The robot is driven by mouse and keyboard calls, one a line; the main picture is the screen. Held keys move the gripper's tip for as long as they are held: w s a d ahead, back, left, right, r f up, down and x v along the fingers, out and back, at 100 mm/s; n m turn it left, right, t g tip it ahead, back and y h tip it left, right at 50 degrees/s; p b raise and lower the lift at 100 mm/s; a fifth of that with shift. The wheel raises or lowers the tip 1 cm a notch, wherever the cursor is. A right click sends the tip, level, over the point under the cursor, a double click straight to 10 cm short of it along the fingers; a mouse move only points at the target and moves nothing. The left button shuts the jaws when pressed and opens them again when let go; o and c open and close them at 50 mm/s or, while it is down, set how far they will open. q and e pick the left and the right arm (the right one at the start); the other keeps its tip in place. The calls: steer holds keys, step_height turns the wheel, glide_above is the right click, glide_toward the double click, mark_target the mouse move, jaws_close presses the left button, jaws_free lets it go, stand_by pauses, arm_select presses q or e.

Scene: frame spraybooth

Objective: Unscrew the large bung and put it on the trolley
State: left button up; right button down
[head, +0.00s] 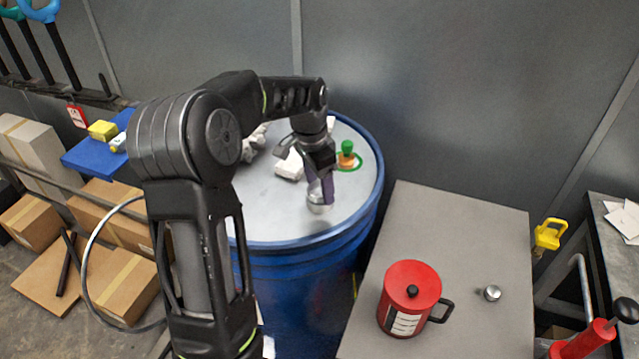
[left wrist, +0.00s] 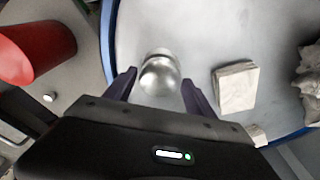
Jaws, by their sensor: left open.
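The large silver bung (head: 317,206) is on the near part of the blue drum's grey lid (head: 275,222). In the left wrist view the bung (left wrist: 160,72) is a rounded shiny metal piece between the dark fingers. My left gripper (head: 320,188) points down right above the bung, with its jaws apart; in the left wrist view, gaps show between the bung and both fingers (left wrist: 158,92). Whether the bung is seated in its thread cannot be told. The grey trolley top (head: 450,230) is right of the drum. My right gripper is not in view.
A red can (head: 408,290) and a small silver cap (head: 491,293) stand on the trolley; its far part is clear. On the lid are a pale block (head: 290,165), crumpled rags and a green-topped orange fitting (head: 347,155). Cardboard boxes (head: 110,215) lie at left.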

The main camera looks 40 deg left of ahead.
arm_select(q)
steer(key=shift+m, duration=0.6)
steer(key=m, duration=0.4)
steer(key=shift+m, duration=0.3)
steer(key=shift+h, duration=0.3)
steer(key=shift+c, duration=0.4)
steer(key=c, duration=0.9)
steer(key=shift+o, duration=0.2)
steer(key=n, duration=0.4)
steer(key=shift+n, duration=0.3)
